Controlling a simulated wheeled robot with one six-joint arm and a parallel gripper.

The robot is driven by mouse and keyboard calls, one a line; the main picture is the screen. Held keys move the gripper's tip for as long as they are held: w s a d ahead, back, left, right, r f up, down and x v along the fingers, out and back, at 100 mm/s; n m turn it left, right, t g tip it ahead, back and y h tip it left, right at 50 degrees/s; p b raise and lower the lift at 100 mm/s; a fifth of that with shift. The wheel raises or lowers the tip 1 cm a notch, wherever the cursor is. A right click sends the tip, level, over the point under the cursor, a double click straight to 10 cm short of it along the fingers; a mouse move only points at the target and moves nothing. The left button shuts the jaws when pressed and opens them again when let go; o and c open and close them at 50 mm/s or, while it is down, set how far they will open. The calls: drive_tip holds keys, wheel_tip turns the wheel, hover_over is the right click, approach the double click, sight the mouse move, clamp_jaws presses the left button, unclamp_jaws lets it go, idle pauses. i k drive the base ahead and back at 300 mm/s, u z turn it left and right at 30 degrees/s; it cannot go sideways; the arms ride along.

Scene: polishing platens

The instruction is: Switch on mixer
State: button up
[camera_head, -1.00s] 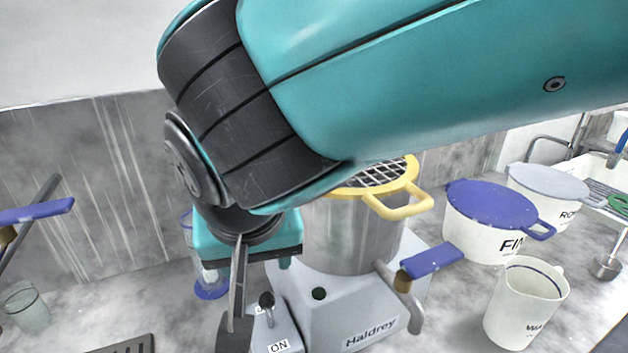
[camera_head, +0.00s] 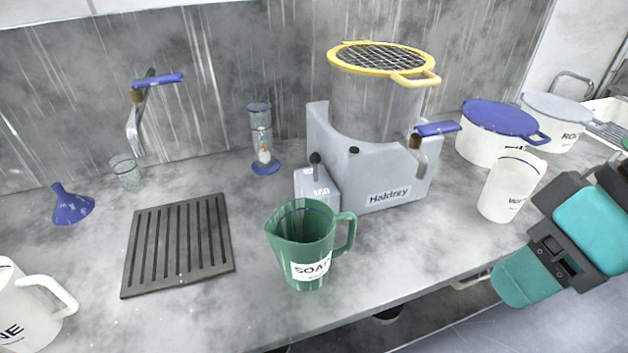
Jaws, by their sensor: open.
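The mixer (camera_head: 372,172) is a grey machine labelled "Haldrey". It stands against the back wall and holds a steel pot (camera_head: 375,110). A small grey switch box (camera_head: 317,190) sits at its left front, with a dark knobbed lever (camera_head: 316,160) standing up from its top. The box's label is small and partly hard to read; I cannot tell which setting the lever is at. A teal and black part of my arm is at the right edge, apart from the mixer. My gripper's fingers do not show.
A green "SOAP" jug (camera_head: 300,236) stands in front of the switch box. A yellow-rimmed sieve (camera_head: 380,58) covers the pot. A blue-handled lever (camera_head: 430,138) is at the mixer's right, near a white jug (camera_head: 510,187). A slotted dark rack (camera_head: 128,275) lies left.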

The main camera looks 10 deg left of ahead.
sight(315, 159)
drive_tip(key=u, duration=0.15)
drive_tip(key=i, duration=0.85)
drive_tip(key=u, duration=0.85)
